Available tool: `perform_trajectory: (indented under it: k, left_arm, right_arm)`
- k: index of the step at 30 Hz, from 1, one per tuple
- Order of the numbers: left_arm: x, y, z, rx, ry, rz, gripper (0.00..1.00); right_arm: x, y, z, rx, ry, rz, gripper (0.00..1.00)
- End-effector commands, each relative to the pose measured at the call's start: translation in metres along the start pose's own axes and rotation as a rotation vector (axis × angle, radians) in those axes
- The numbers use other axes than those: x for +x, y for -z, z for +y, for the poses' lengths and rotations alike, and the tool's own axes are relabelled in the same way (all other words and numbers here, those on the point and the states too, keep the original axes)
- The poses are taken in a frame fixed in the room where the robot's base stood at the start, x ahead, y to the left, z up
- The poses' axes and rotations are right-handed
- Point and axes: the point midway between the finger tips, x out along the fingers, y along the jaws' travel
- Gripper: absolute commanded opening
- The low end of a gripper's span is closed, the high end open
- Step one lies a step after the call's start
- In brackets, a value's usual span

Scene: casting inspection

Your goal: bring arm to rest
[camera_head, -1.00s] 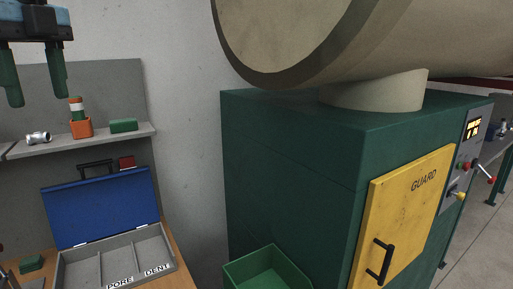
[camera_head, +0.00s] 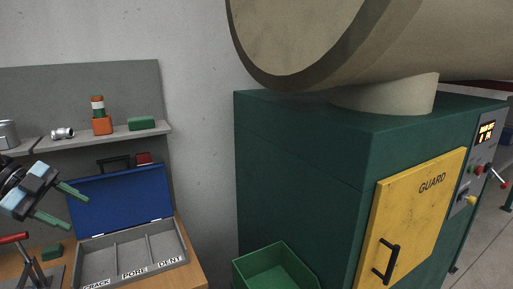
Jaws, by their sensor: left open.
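My left gripper (camera_head: 70,207) is at the left of the head view, with its two green fingers apart and nothing between them. It is in front of the open blue lid (camera_head: 120,205) of the sorting case, left of its middle. The case's grey tray (camera_head: 130,262) has compartments marked CRACK, PORE and DENT, and they look empty. My right gripper is not in view.
A shelf (camera_head: 150,134) holds a metal fitting (camera_head: 62,133), an orange holder (camera_head: 102,125) and a green block (camera_head: 142,123). A red-handled tool (camera_head: 14,238) stands on the bench. Right are a green bin (camera_head: 272,268) and a green machine with a yellow guard door (camera_head: 420,215).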

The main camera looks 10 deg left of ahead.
Motion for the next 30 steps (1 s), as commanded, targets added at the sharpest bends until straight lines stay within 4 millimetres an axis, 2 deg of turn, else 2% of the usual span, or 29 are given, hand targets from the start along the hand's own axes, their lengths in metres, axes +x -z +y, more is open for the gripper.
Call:
perform_trajectory:
  k: [1,6,11,15,19,23,26,30]
  left_arm:
    - [0.012,-0.019,0.015,-0.025,0.057,0.043,0.51]
    - [0.052,-0.07,0.06,-0.097,0.252,0.127,0.51]
    - [0.093,-0.108,0.11,-0.195,0.431,0.153,0.51]
    - [0.131,-0.132,0.159,-0.303,0.571,0.139,0.51]
    - [0.169,-0.145,0.208,-0.421,0.678,0.099,0.51]
    - [0.209,-0.148,0.26,-0.552,0.755,0.039,0.51]
    - [0.241,-0.143,0.299,-0.659,0.792,-0.016,0.51]
    - [0.286,-0.122,0.353,-0.817,0.806,-0.094,0.51]
  right_arm:
    - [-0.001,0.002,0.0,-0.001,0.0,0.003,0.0]
    - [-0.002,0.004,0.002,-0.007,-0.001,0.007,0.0]
    - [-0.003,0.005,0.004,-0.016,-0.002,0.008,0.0]
    - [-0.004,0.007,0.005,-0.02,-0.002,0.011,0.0]
    - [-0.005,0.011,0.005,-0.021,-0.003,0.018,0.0]
    - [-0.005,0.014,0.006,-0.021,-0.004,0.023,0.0]
    - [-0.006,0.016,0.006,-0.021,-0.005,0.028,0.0]
    - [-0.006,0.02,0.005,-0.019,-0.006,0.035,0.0]
